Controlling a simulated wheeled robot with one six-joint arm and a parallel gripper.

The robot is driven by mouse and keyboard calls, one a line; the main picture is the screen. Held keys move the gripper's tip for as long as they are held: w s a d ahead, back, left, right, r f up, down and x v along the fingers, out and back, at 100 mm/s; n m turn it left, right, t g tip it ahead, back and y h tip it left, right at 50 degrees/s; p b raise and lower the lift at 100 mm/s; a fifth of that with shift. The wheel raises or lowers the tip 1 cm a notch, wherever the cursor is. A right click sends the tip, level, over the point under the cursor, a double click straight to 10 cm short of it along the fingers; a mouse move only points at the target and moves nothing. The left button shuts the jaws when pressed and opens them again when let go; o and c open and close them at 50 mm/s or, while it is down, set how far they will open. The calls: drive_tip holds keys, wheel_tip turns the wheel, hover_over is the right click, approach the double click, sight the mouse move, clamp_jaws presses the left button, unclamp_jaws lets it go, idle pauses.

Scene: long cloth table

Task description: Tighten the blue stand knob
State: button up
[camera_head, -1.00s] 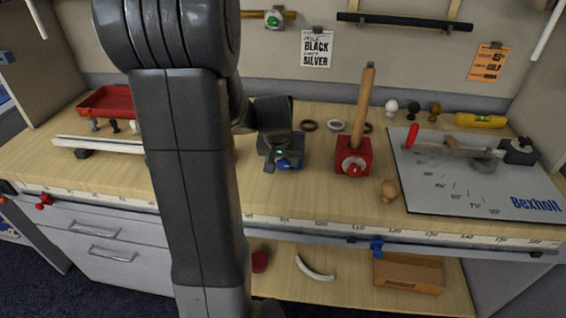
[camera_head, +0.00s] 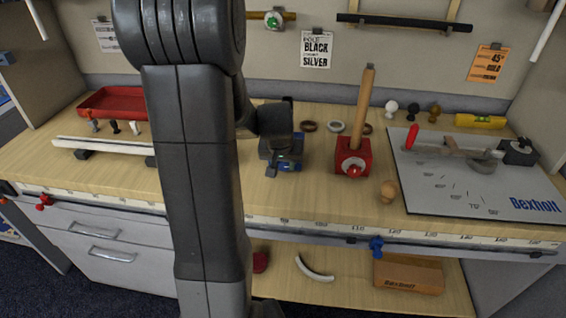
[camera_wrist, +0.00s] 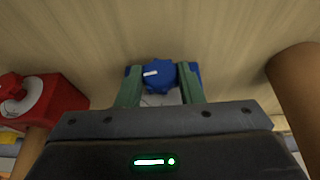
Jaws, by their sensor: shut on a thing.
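The blue stand knob (camera_wrist: 158,75) is a lobed blue knob with a white mark, seen close in the wrist view. My gripper (camera_wrist: 160,84) has one finger on each side of it and is shut on it. In the head view the blue stand (camera_head: 294,155) is on the bench, left of the red stand, and mostly hidden by my gripper (camera_head: 281,163). The red stand (camera_head: 352,160) holds an upright wooden rod (camera_head: 365,95) and has its own red knob (camera_head: 354,171). The red stand also shows at the left of the wrist view (camera_wrist: 55,98).
A grey board (camera_head: 440,185) with tools covers the right of the bench. Several rings and small knobs stand behind. A red tray (camera_head: 112,101) and a white strip (camera_head: 95,145) lie at the left.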

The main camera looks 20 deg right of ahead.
drive_tip(key=shift+s+r+p, duration=0.1)
drive_tip(key=shift+s+p, duration=0.05)
drive_tip(key=shift+p, duration=0.4)
drive_tip(key=shift+d+y, duration=0.1)
drive_tip(key=shift+y, duration=0.3)
drive_tip(key=shift+f+t, duration=0.25)
drive_tip(key=shift+t, duration=0.15)
drive_tip(key=b, duration=0.1)
drive_tip(key=t+y+b, duration=0.1)
drive_tip(key=shift+d+f+m+y+b, duration=0.2)
drive_tip(key=shift+f+m+y+b, duration=0.1)
drive_tip(key=shift+m, duration=0.1)
drive_tip(key=shift+s+r+y+b, duration=0.1)
drive_tip(key=shift+y+b, duration=0.3)
drive_tip(key=shift+b, duration=0.35)
drive_tip(key=shift+r+t, duration=0.1)
drive_tip(key=shift+t, duration=0.2)
drive_tip(key=shift+r, duration=0.1)
